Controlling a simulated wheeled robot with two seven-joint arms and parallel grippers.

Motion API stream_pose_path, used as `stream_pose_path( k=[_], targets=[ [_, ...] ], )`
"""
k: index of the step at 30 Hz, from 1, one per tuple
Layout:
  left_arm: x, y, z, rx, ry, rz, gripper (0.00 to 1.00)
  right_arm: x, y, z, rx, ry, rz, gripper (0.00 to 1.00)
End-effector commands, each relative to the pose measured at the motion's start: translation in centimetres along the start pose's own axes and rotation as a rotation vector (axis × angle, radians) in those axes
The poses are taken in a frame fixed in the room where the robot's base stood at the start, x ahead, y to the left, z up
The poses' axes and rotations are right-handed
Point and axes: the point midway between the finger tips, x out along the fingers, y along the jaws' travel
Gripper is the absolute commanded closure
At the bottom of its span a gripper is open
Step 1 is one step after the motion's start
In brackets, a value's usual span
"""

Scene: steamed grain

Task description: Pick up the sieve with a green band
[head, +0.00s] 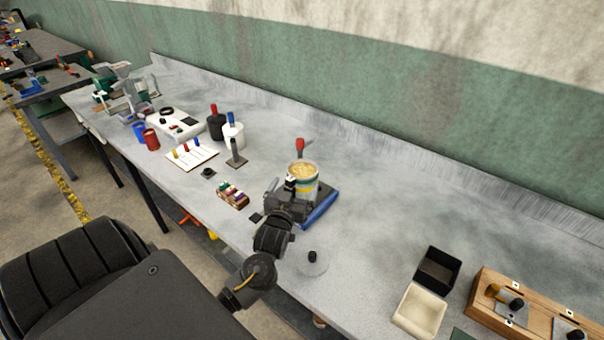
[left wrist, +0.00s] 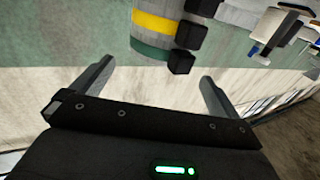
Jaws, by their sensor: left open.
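A stack of round pale sieves (head: 304,189) stands on the bench, with grain showing in its top. The sieve with a green band (left wrist: 150,49) is at the top of the stack; a yellow-banded sieve (left wrist: 154,22) sits below it, and the left wrist view shows them upside down. Black blocks stick out from the sieves' sides. My left gripper (left wrist: 158,70) is open and empty, its fingers pointing toward the green-banded sieve, with no contact visible. In the head view my left gripper (head: 291,194) is at the stack's near side and hides part of it. My right gripper is out of view.
A black box (head: 437,269), a cream tray (head: 419,310) and a wooden case (head: 485,278) stand at right.

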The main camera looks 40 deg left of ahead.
Motion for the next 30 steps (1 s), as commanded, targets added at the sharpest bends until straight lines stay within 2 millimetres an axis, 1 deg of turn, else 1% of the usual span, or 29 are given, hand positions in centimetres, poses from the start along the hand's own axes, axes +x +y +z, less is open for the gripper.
stream_pose_path(
  k=[1,3,7,10,15,19,23,29,30],
  targets=[
    [0.6,0.0,-0.1,0.002,0.000,0.000,0.00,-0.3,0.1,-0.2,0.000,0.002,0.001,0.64],
    [1.0,0.1,-0.1,0.001,-0.001,0.001,0.00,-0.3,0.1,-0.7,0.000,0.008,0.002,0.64],
    [1.2,0.2,0.0,-0.001,-0.001,0.003,0.00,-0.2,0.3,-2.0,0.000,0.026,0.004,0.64],
    [1.8,0.2,-0.2,0.000,-0.001,0.003,0.00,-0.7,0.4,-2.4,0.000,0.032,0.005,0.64],
    [4.2,0.1,-0.5,0.003,-0.002,0.003,0.00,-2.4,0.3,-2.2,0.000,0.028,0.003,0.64],
    [5.8,0.2,-0.2,0.001,-0.002,0.004,0.00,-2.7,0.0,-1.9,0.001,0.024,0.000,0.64],
    [6.3,0.2,0.0,-0.001,-0.002,0.005,0.00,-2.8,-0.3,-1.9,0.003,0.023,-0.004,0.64],
    [6.3,0.2,0.1,-0.001,-0.002,0.006,0.00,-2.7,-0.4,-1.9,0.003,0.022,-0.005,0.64],
    [6.3,0.2,0.1,-0.001,-0.002,0.005,0.05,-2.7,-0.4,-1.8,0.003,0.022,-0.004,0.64]
  ],
)
